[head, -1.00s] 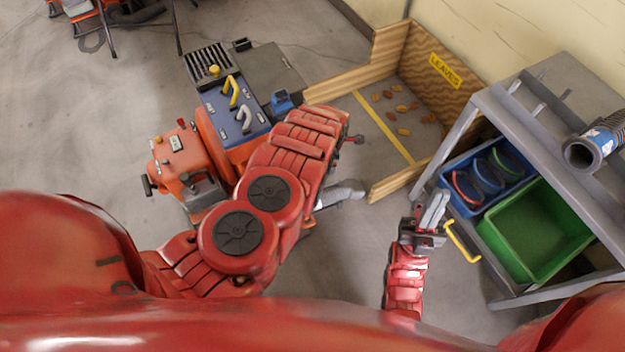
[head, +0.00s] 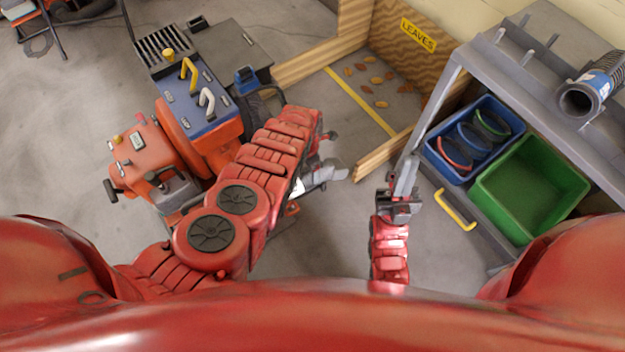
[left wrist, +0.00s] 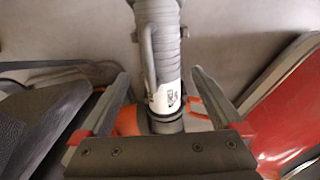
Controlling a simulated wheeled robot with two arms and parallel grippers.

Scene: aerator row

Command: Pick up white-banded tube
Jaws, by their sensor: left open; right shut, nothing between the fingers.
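The white-banded tube (left wrist: 165,60) is a grey ribbed hose with a white printed band and a dark collar at its lower end, beside an orange part. In the left wrist view it runs between the two fingers of my left gripper (left wrist: 160,78). The fingers are open, one on each side; whether they touch it I cannot tell. In the head view a grey-white piece of the tube (head: 326,172) shows beside the orange machine, partly hidden by my left arm. That arm mostly hides my left gripper there. My right gripper (head: 404,178) is shut and empty beside the rack.
The orange and blue machine (head: 200,120) stands left of my left arm. A wooden LEAVES bin (head: 395,45) is behind. The grey rack (head: 540,75) at right holds a blue bin (head: 440,172), a green bin (head: 530,225) and a blue-banded hose (head: 605,85).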

